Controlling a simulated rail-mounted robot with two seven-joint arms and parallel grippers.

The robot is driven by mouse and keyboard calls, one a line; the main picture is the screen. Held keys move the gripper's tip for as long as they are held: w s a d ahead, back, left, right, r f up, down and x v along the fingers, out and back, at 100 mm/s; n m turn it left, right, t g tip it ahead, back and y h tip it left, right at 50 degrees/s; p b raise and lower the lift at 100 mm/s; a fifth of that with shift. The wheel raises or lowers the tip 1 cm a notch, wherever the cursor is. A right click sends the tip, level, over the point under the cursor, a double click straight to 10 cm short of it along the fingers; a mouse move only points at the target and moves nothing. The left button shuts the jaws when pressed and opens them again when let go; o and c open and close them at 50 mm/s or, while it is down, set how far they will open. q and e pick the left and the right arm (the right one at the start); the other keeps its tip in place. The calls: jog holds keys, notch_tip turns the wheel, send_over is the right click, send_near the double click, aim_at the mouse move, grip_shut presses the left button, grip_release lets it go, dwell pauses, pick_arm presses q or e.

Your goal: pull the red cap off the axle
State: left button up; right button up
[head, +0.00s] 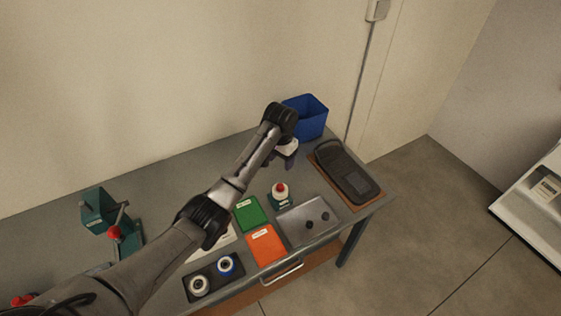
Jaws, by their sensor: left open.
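A red cap (280,187) sits on top of a white round part in a small dark green holder (281,202) near the middle of the bench. The axle itself cannot be made out; the cap and white part cover it. My left gripper (279,162) is open and points down, above and behind the red cap, apart from it. Its fingertips are small and partly hidden by the wrist. My right gripper is not in view.
A green press (112,220) stands left.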

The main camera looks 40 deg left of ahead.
aim_at(281, 184)
pick_arm(q)
notch_tip(281, 184, down, 13)
jog(key=shift+f+b, duration=0.1)
jog(key=shift+b, duration=0.3)
dwell(0.4)
grip_shut()
dwell(0.6)
